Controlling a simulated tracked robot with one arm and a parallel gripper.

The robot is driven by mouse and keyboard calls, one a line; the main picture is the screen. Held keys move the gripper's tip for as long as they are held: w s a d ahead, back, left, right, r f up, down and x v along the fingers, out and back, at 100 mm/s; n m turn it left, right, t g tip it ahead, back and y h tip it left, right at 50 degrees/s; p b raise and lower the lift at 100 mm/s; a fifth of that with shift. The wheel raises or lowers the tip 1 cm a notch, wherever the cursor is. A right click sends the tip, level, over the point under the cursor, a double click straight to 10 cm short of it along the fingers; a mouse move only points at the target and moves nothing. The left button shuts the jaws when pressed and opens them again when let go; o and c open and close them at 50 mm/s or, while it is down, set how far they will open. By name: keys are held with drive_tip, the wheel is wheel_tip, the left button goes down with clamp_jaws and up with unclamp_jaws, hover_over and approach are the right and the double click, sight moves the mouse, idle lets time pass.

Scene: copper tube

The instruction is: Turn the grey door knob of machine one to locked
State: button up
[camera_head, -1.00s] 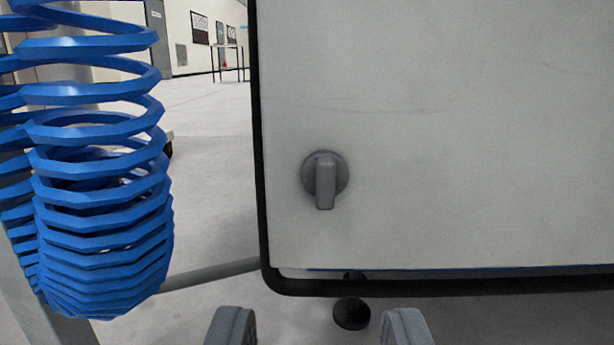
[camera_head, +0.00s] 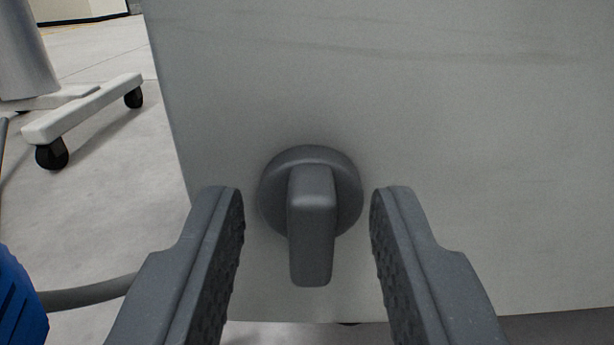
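The grey door knob (camera_head: 312,220) sits on the pale door panel (camera_head: 450,120) of the machine. It has a round base and a bar-shaped handle that points straight down. My gripper (camera_head: 308,200) is open, with one finger on each side of the knob. There is a visible gap between each finger and the knob in the picture. How far the fingertips are from the panel is hard to tell.
A white wheeled stand (camera_head: 85,105) with black casters is on the floor at the upper left. Open grey floor (camera_head: 110,200) lies left of the panel.

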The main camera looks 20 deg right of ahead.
drive_tip(key=shift+d, duration=0.1)
clamp_jaws()
drive_tip(key=shift+r+p, duration=0.1)
drive_tip(key=shift+p, duration=0.25)
drive_tip(key=shift+a+r+n+p, duration=0.1)
drive_tip(key=shift+a+n+p, duration=0.1)
drive_tip(key=shift+n+p, duration=0.8)
drive_tip(key=n+p, duration=0.1)
drive_tip(key=n, duration=0.1)
drive_tip(key=shift+w+a+n, duration=0.1)
drive_tip(key=shift+a+n, duration=0.05)
drive_tip(key=shift+n, duration=0.15)
drive_tip(key=n, duration=0.3)
drive_tip(key=shift+a+f+n, duration=0.15)
drive_tip(key=shift+f+n, duration=0.15)
drive_tip(key=shift+f, duration=0.05)
drive_tip(key=n, duration=0.1)
drive_tip(key=n+b, duration=0.1)
drive_tip(key=n, duration=0.1)
drive_tip(key=shift+w+a+f+n, duration=0.1)
drive_tip(key=shift+a+f+n, duration=0.05)
drive_tip(key=shift+n, duration=0.15)
drive_tip(key=n, duration=0.2)
drive_tip(key=n+b, duration=0.1)
drive_tip(key=n, duration=0.3)
drive_tip(key=shift+a+f+b, duration=0.1)
drive_tip(key=shift+f+b, duration=0.15)
drive_tip(key=shift+b, duration=0.1)
